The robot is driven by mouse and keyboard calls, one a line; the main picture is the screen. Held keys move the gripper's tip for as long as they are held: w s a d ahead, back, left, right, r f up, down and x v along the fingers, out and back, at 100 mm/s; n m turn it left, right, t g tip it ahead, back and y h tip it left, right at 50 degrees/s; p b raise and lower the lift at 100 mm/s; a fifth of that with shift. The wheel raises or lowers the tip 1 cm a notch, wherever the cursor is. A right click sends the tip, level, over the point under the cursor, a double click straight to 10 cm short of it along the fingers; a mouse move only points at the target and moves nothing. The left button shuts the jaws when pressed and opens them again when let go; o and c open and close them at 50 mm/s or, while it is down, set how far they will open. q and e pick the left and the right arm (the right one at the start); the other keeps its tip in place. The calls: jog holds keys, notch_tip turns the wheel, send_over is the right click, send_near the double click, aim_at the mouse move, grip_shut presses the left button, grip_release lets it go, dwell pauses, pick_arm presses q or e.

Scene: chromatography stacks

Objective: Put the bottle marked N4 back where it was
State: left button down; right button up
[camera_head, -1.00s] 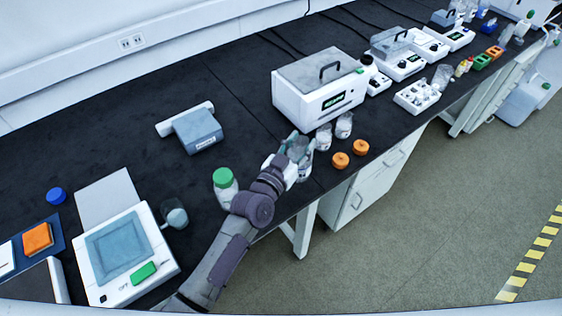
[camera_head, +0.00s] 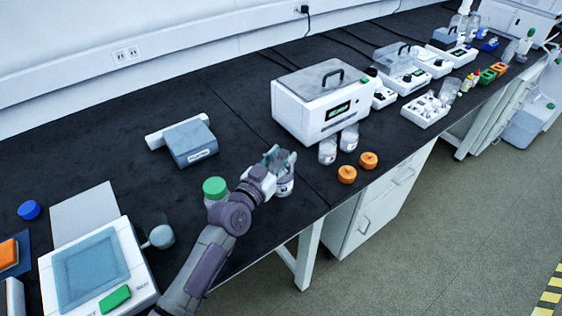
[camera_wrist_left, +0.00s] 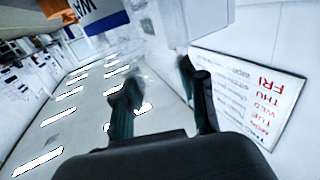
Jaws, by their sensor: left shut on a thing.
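My left gripper (camera_head: 279,158) is shut on a clear glass bottle (camera_head: 285,187) with a pale label, close to the front edge of the black bench. The bottle looks upright; I cannot read its marking or tell whether its base touches the bench. In the left wrist view the two dark fingers (camera_wrist_left: 162,95) show, and the bottle is not clearly made out there. Two similar clear bottles, a left one (camera_head: 327,151) and a right one (camera_head: 349,138), stand uncapped in front of the white instrument. My right gripper is not in view.
Two orange caps (camera_head: 347,174) (camera_head: 369,160) lie near the front edge. The white lidded instrument (camera_head: 312,105) stands behind. A green-capped bottle (camera_head: 214,187) is partly behind my arm. A grey device (camera_head: 190,145) and a balance (camera_head: 95,268) are to the left. Bare bench (camera_head: 245,115) lies behind the gripper.

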pick_arm(q)
jog(key=c, duration=0.7)
grip_release()
jog(key=shift+f, duration=0.1)
jog(key=shift+o, duration=0.2)
jog(key=v, duration=1.2)
jog(key=shift+s, duration=0.1)
